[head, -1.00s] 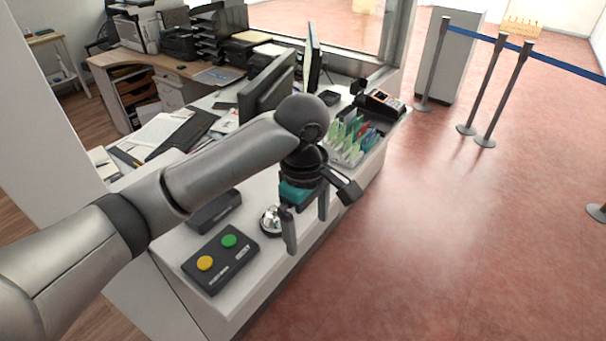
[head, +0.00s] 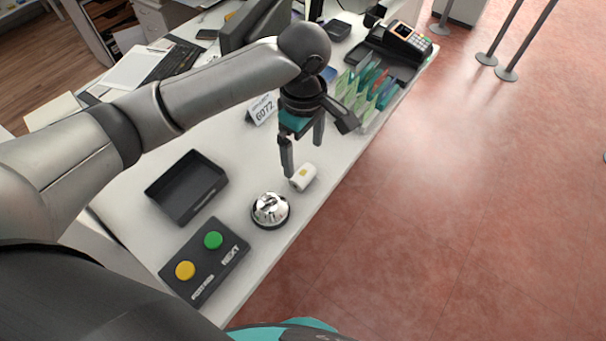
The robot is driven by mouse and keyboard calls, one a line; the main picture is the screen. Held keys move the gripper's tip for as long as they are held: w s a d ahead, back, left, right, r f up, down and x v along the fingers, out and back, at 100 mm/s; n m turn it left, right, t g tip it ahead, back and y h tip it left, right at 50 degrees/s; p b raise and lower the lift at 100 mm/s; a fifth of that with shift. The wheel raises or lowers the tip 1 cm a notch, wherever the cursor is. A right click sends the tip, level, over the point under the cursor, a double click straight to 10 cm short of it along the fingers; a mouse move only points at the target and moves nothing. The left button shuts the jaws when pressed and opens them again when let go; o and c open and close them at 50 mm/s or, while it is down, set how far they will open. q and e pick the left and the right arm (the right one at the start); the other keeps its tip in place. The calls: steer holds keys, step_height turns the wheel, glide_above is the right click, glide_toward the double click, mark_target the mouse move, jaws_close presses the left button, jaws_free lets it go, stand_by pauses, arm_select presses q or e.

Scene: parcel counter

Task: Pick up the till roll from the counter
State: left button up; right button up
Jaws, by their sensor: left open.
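The till roll (head: 304,178) is a small white cylinder with a yellowish patch, lying on its side on the white counter (head: 237,182) near its right edge. My left gripper (head: 303,161) is open and points down, just above and behind the roll. One finger comes down at the roll's left end, and the other shows farther back to the right. I cannot tell whether a finger touches the roll. Nothing shows between the fingers. My right gripper is not in view.
A silver bell (head: 270,209) stands close in front of the roll. A black tray (head: 187,187) and a button box (head: 205,262) lie to the left. Behind the gripper are a number sign (head: 262,108), a card rack (head: 365,88) and a card terminal (head: 402,44).

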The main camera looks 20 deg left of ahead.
mark_target(301, 171)
arm_select(q)
steer(key=shift+f, duration=0.95)
steer(key=shift+w+a+f, duration=0.1)
steer(key=shift+f, duration=0.75)
steer(key=f, duration=0.2)
steer(key=f+b, duration=0.1)
steer(key=shift+w+a+f, duration=0.25)
steer(key=shift+a+f, duration=0.05)
steer(key=shift+f, duration=0.55)
steer(key=c, duration=1.3)
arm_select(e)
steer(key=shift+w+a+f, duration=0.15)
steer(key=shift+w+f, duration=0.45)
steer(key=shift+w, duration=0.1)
arm_select(q)
steer(key=shift+r, duration=0.15)
steer(key=shift+c, duration=0.2)
